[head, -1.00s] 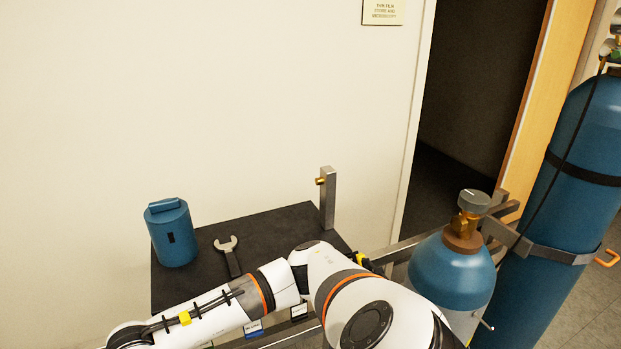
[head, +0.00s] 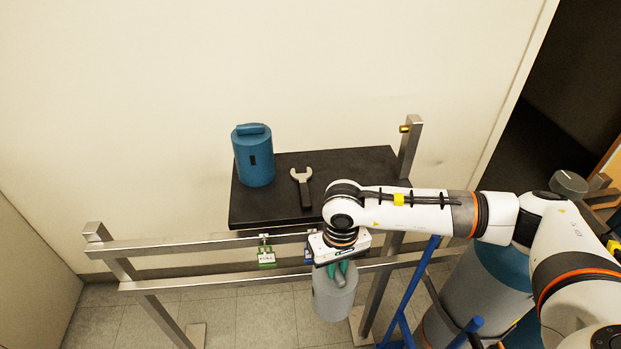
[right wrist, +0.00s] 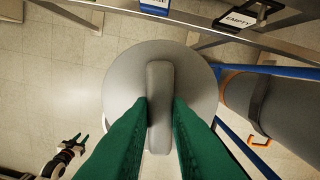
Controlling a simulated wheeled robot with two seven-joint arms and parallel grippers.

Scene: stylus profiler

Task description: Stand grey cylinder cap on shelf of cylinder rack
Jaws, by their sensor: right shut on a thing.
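The grey cylinder cap (head: 334,296) hangs upright below my right gripper (head: 339,270), in front of the rack's rail. In the right wrist view the green fingers of my right gripper (right wrist: 159,112) are shut on the handle bar across the top of the grey cap (right wrist: 194,85). The black shelf (head: 270,205) of the cylinder rack (head: 200,246) lies behind and above the cap. At the lower left of the right wrist view my left gripper (right wrist: 80,143) shows small, with its two fingers apart.
A blue cap (head: 254,160) stands at the shelf's left, with a wrench (head: 303,186) right of it. Tags (head: 266,256) hang from the front rail. A post (head: 409,148) rises at the shelf's right back corner. Gas cylinders and a blue frame (head: 410,293) stand at the right.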

